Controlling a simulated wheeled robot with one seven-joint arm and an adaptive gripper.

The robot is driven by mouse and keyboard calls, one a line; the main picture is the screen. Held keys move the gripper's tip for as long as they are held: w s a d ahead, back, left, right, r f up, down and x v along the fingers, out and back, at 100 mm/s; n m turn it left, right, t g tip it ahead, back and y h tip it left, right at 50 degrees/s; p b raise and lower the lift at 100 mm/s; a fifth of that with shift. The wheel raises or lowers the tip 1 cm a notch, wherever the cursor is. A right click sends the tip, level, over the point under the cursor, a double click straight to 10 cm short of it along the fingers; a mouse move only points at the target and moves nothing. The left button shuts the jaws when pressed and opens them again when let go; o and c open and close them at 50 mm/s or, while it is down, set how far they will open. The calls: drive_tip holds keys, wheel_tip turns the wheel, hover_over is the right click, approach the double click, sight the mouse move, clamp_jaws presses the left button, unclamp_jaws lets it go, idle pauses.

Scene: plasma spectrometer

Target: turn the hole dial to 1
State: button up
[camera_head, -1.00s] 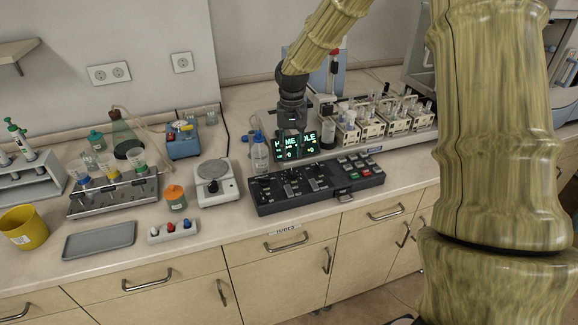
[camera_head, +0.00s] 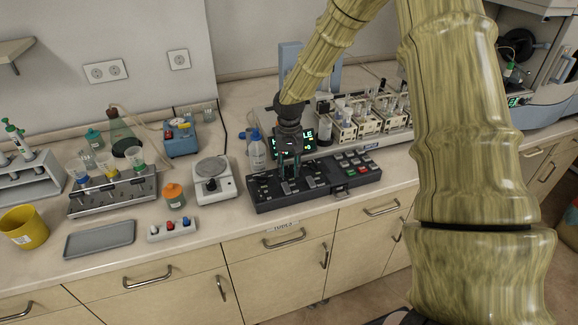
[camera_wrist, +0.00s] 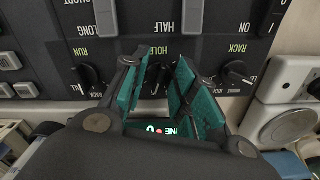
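The black control panel (camera_head: 350,180) lies on the bench in the head view. In the wrist view the hole dial (camera_wrist: 154,78) is a black knob under the yellow-green HOLE label, seen between my fingers and partly hidden by them. My gripper (camera_wrist: 160,72) has its two teal finger pads apart, one on each side of the dial; I cannot tell whether they touch it. In the head view my gripper (camera_head: 289,176) points down over the left part of the panel. The dial's setting is not readable. The lit display (camera_head: 307,140) is partly hidden behind my gripper.
The run dial (camera_wrist: 88,76) and rack dial (camera_wrist: 236,72) flank the hole dial. Upright switches (camera_wrist: 192,17) stand beyond it. A clear bottle (camera_head: 257,155) and a balance (camera_head: 213,182) are left of the panel; sample racks (camera_head: 342,132) stand behind it.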

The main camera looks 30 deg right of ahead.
clamp_jaws()
drive_tip(key=shift+n, duration=0.3)
